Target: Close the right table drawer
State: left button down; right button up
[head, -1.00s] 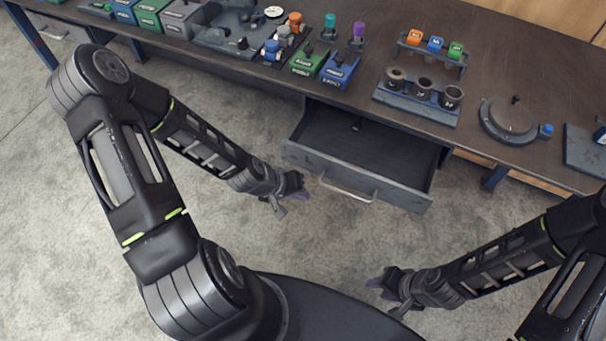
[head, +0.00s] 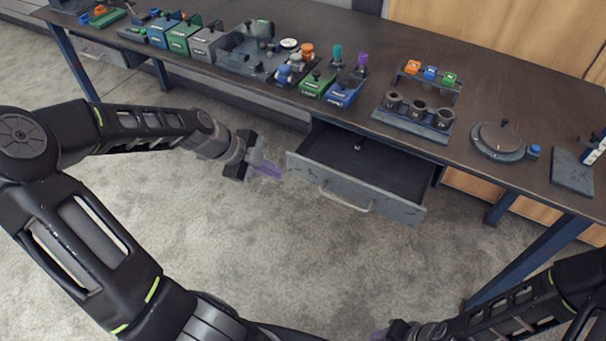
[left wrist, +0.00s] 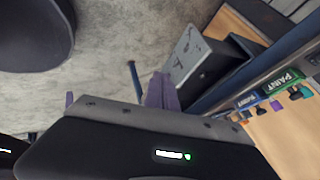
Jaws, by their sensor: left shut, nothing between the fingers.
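The right table drawer (head: 352,183) is pulled out from under the table, with a dark empty-looking interior apart from a small item near its back. Its grey front carries a bar handle (head: 345,200). My left gripper (head: 268,169) is shut and empty, just left of the drawer front and apart from it. In the left wrist view the drawer (left wrist: 188,58) shows beyond the purple fingers. My right gripper (head: 380,334) is at the bottom edge of the head view, partly cut off, away from the drawer; its jaw state is unclear.
The dark table (head: 480,105) bears a three-cup holder (head: 418,115), a round turntable (head: 498,140), green and blue boxes (head: 317,86), and a rack of coloured blocks (head: 430,78). A second drawer (head: 95,48) sits at the far left. The floor before the drawer is clear.

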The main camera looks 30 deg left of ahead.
pick_arm(q)
jog(key=shift+f, duration=0.1)
jog(key=b, duration=0.3)
send_near(314, 180)
notch_tip(314, 180, down, 4)
jog(key=d, duration=0.2)
jog(key=shift+w+a, duration=0.1)
jog(key=shift+w, duration=0.9)
